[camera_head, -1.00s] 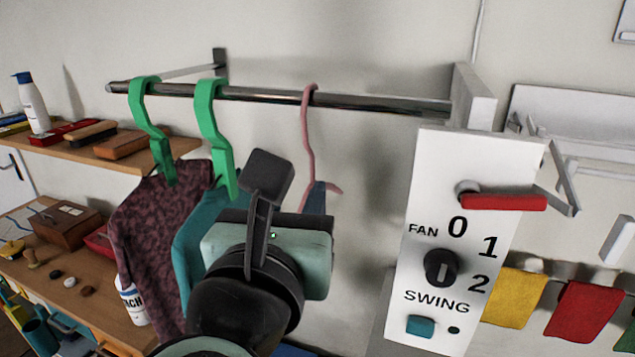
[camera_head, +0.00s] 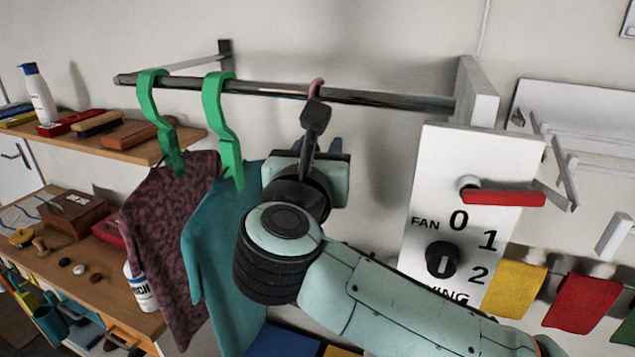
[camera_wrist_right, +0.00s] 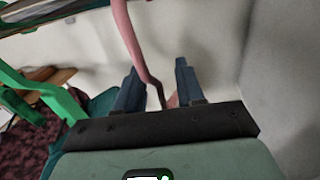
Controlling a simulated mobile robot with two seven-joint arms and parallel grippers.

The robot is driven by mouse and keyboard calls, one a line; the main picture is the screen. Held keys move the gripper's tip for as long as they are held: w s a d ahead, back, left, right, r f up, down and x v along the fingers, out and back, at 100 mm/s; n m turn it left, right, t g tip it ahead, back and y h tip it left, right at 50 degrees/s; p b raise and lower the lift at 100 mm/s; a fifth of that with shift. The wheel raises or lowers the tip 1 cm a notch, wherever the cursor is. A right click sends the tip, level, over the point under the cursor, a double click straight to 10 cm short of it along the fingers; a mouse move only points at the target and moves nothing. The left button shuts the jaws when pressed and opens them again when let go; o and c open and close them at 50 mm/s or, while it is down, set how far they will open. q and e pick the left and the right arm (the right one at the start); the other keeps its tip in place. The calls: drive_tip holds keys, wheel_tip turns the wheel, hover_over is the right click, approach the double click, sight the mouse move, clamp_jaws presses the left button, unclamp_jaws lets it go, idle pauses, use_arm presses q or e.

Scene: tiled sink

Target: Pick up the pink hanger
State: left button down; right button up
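The pink hanger (camera_head: 316,86) hangs by its hook on the metal rail; in the head view only the hook's top shows, the rest hidden behind my right gripper and wrist. In the right wrist view the pink hanger (camera_wrist_right: 133,45) comes down between the two dark blue fingers of my right gripper (camera_wrist_right: 156,85). The fingers stand apart, with a gap on both sides of the pink stem. My right gripper (camera_head: 318,145) is just below the rail in the head view, its fingers mostly hidden. My left gripper is not in view.
The metal rail (camera_head: 270,91) runs across the top. Two green hangers (camera_head: 222,130) with a dark patterned garment (camera_head: 165,230) and a teal garment (camera_head: 225,240) hang close to the left. A white fan panel (camera_head: 475,215) stands to the right.

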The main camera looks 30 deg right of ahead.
drive_tip(key=shift+w+d, duration=0.3)
drive_tip(key=shift+w, duration=0.1)
drive_tip(key=shift+s, duration=0.1)
drive_tip(key=shift+c, duration=0.3)
clamp_jaws()
drive_tip(key=shift+r, duration=0.1)
